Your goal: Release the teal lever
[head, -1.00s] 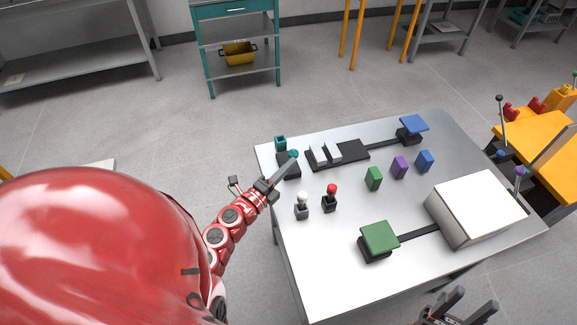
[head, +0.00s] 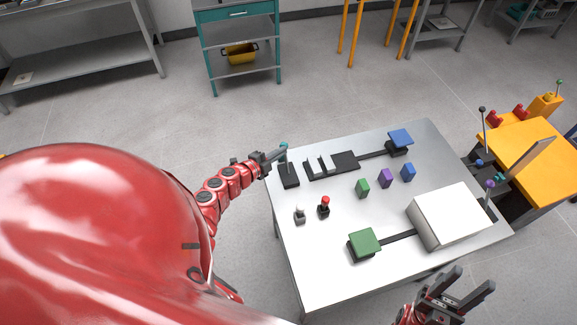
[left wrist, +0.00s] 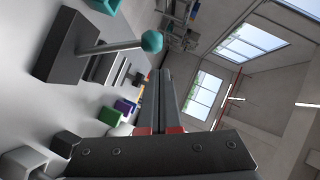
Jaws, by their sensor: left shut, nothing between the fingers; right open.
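The teal lever shows in the left wrist view as a teal ball (left wrist: 152,41) on a grey rod, leaning out from a dark base (left wrist: 66,50). In the head view its dark base (head: 289,176) sits at the table's far left corner, and the ball is hard to make out behind my fingers. My left gripper (head: 281,153) is shut and empty beside the lever. In the left wrist view its fingertips (left wrist: 166,73) appear close to the ball, with a gap between. My right gripper (head: 465,284) is open and empty near the table's front right.
Green (head: 363,188), purple (head: 386,178) and blue (head: 408,172) blocks stand mid-table. A white box (head: 446,213) is at the right. The front left tabletop is clear.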

